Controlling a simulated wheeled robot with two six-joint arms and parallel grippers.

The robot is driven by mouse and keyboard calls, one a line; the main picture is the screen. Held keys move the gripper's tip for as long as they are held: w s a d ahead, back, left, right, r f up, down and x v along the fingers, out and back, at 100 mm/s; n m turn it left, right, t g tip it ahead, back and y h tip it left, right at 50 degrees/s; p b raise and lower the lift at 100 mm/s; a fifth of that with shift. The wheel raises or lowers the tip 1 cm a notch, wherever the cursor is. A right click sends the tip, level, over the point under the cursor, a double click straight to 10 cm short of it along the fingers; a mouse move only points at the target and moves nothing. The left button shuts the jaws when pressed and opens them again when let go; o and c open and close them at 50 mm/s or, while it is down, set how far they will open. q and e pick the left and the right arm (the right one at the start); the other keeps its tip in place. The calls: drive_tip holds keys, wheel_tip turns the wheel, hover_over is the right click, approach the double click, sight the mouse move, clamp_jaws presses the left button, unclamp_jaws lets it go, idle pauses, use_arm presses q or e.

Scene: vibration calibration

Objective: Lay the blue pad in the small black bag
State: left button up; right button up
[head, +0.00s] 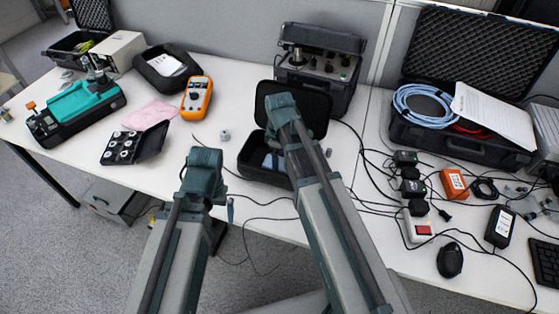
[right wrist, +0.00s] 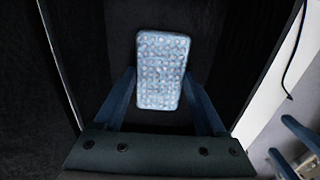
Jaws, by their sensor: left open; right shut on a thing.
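The small black bag (head: 255,171) stands open near the front of the white table, its lid (head: 314,108) raised at the back. The pale blue dotted pad (right wrist: 162,70) is between the fingers of my right gripper (right wrist: 161,88), which is shut on it. In the right wrist view, the dark lining of the bag surrounds the pad. In the head view, my right gripper (head: 279,135) is over the bag and partly hides it. My left gripper (head: 205,188) is open and empty at the table's front edge, left of the bag.
A black case (head: 450,150) with blue cable and white paper is at the right, with cables and small boxes before it. A grey instrument case (head: 318,66) stands behind the bag. An orange meter (head: 197,98) and black tray (head: 136,143) lie to the left.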

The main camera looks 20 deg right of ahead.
drive_tip(key=o, duration=1.2)
drive_tip(key=shift+o, duration=0.2)
wheel_tip(320, 180, up, 12)
drive_tip(key=p, duration=1.2)
drive_tip(key=shift+r, duration=0.15)
wheel_tip(320, 180, down, 12)
drive_tip(key=b, duration=1.2)
drive_tip(key=shift+f, duration=0.2)
drive_tip(key=shift+r, duration=0.1)
